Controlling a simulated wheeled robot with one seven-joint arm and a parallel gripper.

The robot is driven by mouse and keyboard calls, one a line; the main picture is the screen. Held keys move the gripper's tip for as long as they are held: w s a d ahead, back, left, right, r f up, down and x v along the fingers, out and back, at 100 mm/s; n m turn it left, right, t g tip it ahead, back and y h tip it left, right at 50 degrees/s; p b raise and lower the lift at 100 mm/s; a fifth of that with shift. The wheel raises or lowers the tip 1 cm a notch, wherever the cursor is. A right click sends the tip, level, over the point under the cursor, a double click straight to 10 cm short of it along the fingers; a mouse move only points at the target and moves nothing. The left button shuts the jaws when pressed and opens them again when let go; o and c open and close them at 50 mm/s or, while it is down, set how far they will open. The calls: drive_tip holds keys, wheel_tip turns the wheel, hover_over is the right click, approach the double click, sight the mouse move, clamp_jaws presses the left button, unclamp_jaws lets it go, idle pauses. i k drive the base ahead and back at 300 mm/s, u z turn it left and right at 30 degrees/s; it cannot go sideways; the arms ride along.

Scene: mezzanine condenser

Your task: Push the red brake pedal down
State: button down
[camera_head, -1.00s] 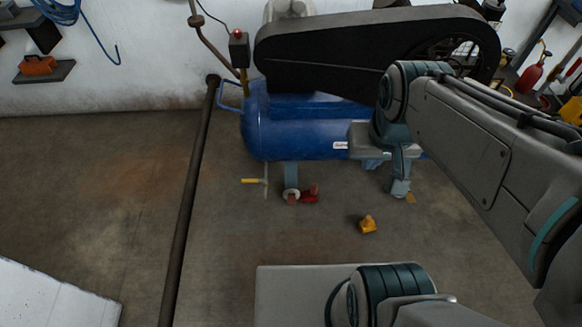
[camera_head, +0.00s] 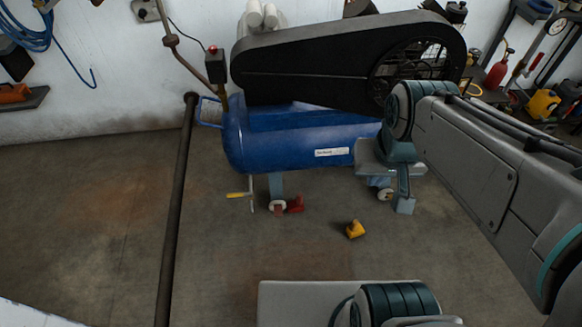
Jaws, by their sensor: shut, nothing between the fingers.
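The red brake pedal (camera_head: 295,204) is small and low on the floor. It sits just right of the left caster wheel (camera_head: 278,206), under the blue compressor tank (camera_head: 290,138). A duller reddish piece shows at the front of that wheel. My gripper (camera_head: 404,206) points down in front of the tank's right end, well to the right of the red pedal. Its fingers are together with nothing seen between them, and it is apart from the pedal. No part of the red pedal looks covered by my arm.
A yellow wedge-shaped piece (camera_head: 355,229) lies on the floor between the pedal and my gripper's side. A yellow-handled valve (camera_head: 239,194) hangs left of the wheel. A dark pipe (camera_head: 178,205) runs along the floor at left. The right caster (camera_head: 384,194) is beside my gripper. Floor ahead is open.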

sight(278, 212)
drive_tip(key=z, duration=0.25)
drive_tip(key=i, duration=0.55)
drive_tip(key=u, duration=1.1)
